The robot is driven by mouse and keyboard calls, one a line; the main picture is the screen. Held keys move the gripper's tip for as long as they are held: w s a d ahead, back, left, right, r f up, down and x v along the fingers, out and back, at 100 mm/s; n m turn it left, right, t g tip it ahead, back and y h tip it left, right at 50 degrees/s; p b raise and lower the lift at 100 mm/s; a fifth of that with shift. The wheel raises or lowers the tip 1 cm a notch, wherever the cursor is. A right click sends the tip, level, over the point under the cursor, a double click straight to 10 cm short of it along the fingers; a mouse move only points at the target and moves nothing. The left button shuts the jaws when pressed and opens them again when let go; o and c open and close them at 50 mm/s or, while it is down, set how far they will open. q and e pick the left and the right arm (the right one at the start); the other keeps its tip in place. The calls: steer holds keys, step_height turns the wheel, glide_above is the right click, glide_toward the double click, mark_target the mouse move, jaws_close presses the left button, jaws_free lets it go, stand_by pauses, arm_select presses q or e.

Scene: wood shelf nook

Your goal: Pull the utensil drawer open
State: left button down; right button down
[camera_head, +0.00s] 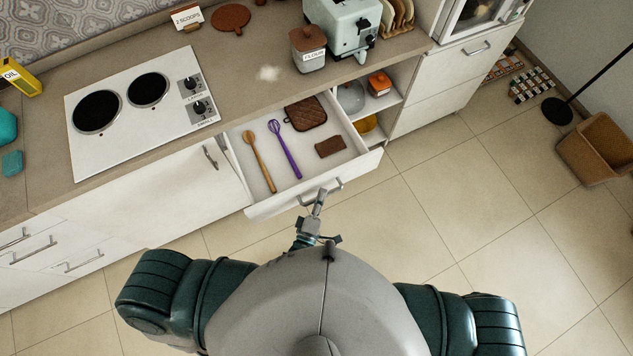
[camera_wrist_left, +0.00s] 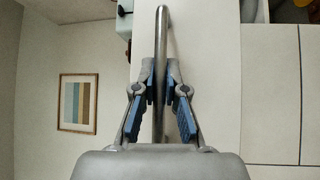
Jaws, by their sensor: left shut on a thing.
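The utensil drawer (camera_head: 315,188) stands open below the counter in the head view. Inside lie a wooden spoon (camera_head: 259,162), a purple whisk (camera_head: 285,150), a brown quilted pot holder (camera_head: 305,114) and a small brown block-like item (camera_head: 330,146). My left gripper (camera_head: 318,200) is at the drawer front, shut on the metal bar handle (camera_head: 322,191). In the left wrist view the handle (camera_wrist_left: 161,60) runs between the two blue-padded fingers (camera_wrist_left: 160,82). My right gripper is not in view.
A cooktop (camera_head: 142,108) is set into the counter to the left. A flour jar (camera_head: 308,48) and a toaster (camera_head: 345,25) stand on the counter. Open shelves (camera_head: 392,100) are right of the drawer. The tiled floor (camera_head: 450,210) is clear; a brown bin (camera_head: 596,150) stands far right.

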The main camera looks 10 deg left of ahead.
arm_select(q)
steer(key=shift+s+d+f, duration=0.1)
steer(key=shift+s+f, duration=0.25)
steer(key=shift+s, duration=0.25)
steer(key=c, duration=1.3)
jaws_free()
steer(key=shift+o, duration=0.5)
steer(key=shift+r, duration=0.2)
steer(key=v, duration=0.7)
steer(key=shift+s+a, duration=0.25)
steer(key=shift+a, duration=0.05)
steer(key=shift+d+f, duration=0.1)
